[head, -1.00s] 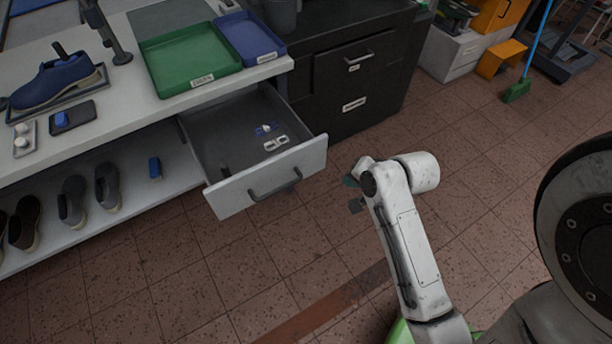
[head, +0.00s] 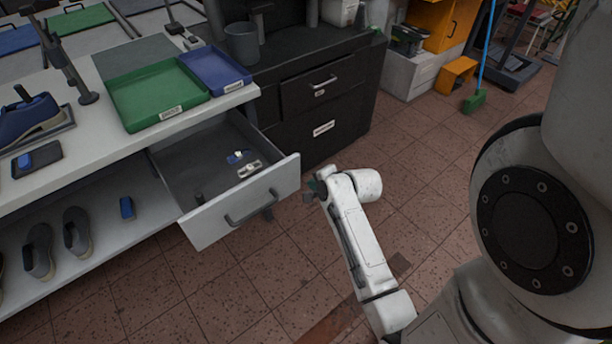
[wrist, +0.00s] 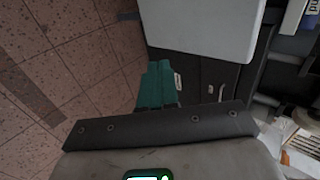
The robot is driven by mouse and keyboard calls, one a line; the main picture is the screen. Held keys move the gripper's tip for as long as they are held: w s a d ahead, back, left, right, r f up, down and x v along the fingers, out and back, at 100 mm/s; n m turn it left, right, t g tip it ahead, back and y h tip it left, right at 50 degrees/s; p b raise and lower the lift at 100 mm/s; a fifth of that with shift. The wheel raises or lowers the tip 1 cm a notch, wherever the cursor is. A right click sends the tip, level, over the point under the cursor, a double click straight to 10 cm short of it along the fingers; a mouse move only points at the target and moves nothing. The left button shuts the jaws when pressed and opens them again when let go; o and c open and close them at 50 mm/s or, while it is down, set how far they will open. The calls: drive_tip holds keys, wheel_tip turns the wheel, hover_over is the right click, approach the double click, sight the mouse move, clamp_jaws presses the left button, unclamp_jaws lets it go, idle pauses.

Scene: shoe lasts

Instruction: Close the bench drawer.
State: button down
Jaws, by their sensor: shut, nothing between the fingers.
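The bench drawer (head: 222,217) stands pulled open below the white bench top, with a dark bar handle (head: 252,207) on its light grey front. Small blue and white items and a dark stub lie inside it. My gripper (head: 313,191) is just right of the drawer front's right end in the head view, apart from it in the picture. Its teal fingers (wrist: 158,85) are shut and empty in the wrist view. A pale panel (wrist: 200,25), which looks like the drawer front, lies beyond the fingertips there. Contact is not visible.
A black cabinet (head: 325,105) with drawers stands right of the open drawer. Green (head: 160,117) and blue (head: 232,86) trays sit on the bench top. Shoes (head: 77,232) stand on the lower shelf. The tiled floor before the drawer is clear.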

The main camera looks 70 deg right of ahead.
drive_tip(key=shift+w+d, duration=0.6)
drive_tip(key=shift+w, duration=0.25)
drive_tip(key=shift+w+d, duration=0.6)
drive_tip(key=shift+w, duration=0.25)
